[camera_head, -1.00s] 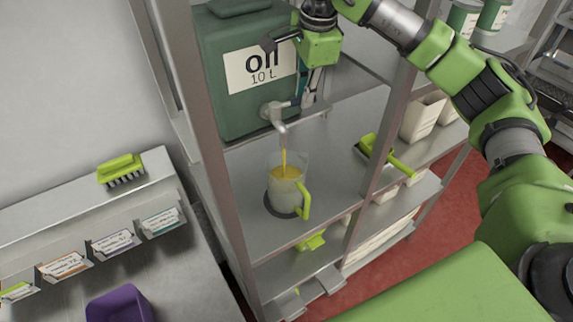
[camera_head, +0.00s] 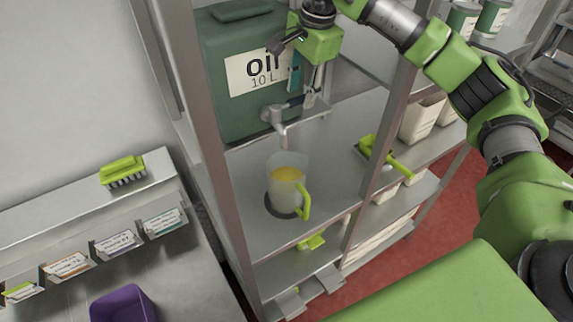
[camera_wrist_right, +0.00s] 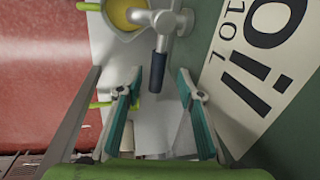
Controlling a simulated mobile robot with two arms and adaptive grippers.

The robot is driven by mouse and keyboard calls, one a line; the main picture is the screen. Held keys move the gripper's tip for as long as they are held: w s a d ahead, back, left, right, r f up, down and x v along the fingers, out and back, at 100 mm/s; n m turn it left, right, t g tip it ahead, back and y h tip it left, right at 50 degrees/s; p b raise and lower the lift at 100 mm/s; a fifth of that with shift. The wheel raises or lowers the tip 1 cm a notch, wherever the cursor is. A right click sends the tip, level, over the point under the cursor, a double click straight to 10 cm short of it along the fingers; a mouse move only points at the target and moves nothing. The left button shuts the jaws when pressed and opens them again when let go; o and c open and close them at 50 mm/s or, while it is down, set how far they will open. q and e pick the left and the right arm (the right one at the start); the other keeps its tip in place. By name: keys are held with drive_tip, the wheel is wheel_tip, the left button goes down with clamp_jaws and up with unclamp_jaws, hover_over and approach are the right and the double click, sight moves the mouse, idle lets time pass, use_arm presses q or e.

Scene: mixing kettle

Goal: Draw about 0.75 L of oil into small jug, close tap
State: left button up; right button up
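The green oil canister (camera_head: 235,105) stands on the shelf with its metal tap (camera_head: 278,118) at the lower front. No stream shows below the spout. The small clear jug (camera_head: 284,192) with a lime handle stands upright under the spout, on a dark round pad (camera_head: 272,207). My right gripper (camera_head: 304,92) is beside the tap. In the right wrist view its fingers (camera_wrist_right: 160,88) are apart, with the tap's dark lever end (camera_wrist_right: 156,78) between their tips and gaps on both sides. My left gripper is out of view.
Shelf posts (camera_head: 375,165) stand close on both sides of the jug. A green-handled tool (camera_head: 385,155) and white bins (camera_head: 423,118) are at the right. A lime brush (camera_head: 122,171) and a purple bin (camera_head: 123,304) are at the left.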

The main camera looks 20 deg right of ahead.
drive_tip(key=r, duration=0.1)
drive_tip(key=r+p, duration=0.1)
drive_tip(key=r, duration=0.1)
drive_tip(key=r+p, duration=0.1)
drive_tip(key=shift+s+d+r, duration=0.1)
drive_tip(key=shift+s+r, duration=0.1)
drive_tip(key=shift+s, duration=0.15)
drive_tip(key=shift+s+r, duration=0.3)
drive_tip(key=shift+r, duration=0.65)
drive_tip(key=shift+f, duration=0.1)
